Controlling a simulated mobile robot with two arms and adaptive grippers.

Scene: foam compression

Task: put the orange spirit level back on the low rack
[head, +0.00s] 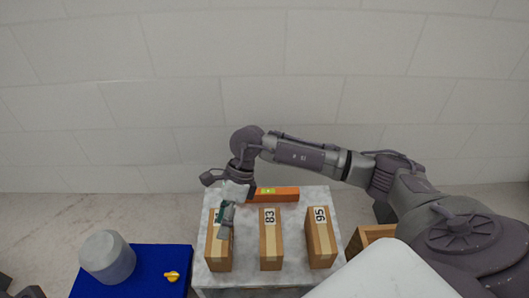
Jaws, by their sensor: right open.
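The orange spirit level (280,194) lies along the back of a grey marbled table, with a yellow-green patch near its left end. My right arm comes in from the right, and its open gripper (226,218) hangs down over the left cardboard box. The gripper is just left of and in front of the level's left end, and it holds nothing that I can see. The gripper and wrist hide part of that box and may cover the level's end. I cannot clearly make out a low rack. Dark parts at the bottom left corner may be my left arm; its jaws are not clear.
Three cardboard boxes stand on the marbled table (250,279): a left box (218,256), one marked 83 (270,247) and one marked 95 (321,244). A wooden crate (364,235) is partly hidden at right. A blue surface (150,257) holds a grey cylinder (107,257) and a yellow piece (172,276).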

